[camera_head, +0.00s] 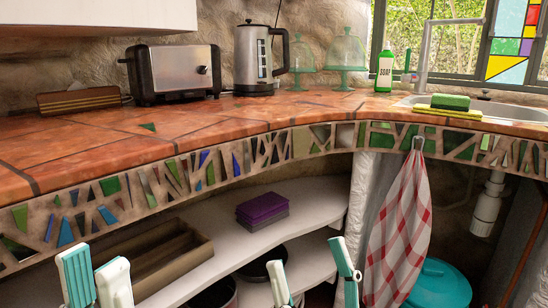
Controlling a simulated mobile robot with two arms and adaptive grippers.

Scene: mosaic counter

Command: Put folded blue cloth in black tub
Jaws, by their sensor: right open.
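I see no clearly blue folded cloth. A purple block-like item with a greyish lower layer (262,210) lies on the white upper shelf under the counter; I cannot tell if it is a folded cloth or a sponge. No clear black tub shows; a dark round vessel (262,264) is partly visible on the lower level, its type unclear. My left gripper (95,280) is at the bottom left, fingers apart, in front of the shelf. My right gripper (312,270) is at the bottom centre, fingers wide apart, below and right of the purple item. Both are empty.
A brown open box (205,250) sits on the shelf's left. A checked towel (402,225) hangs at right above a teal bin (440,284). The counter edge (230,165) overhangs the shelf. Toaster (175,72), kettle (255,60) and sink (510,110) are above.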

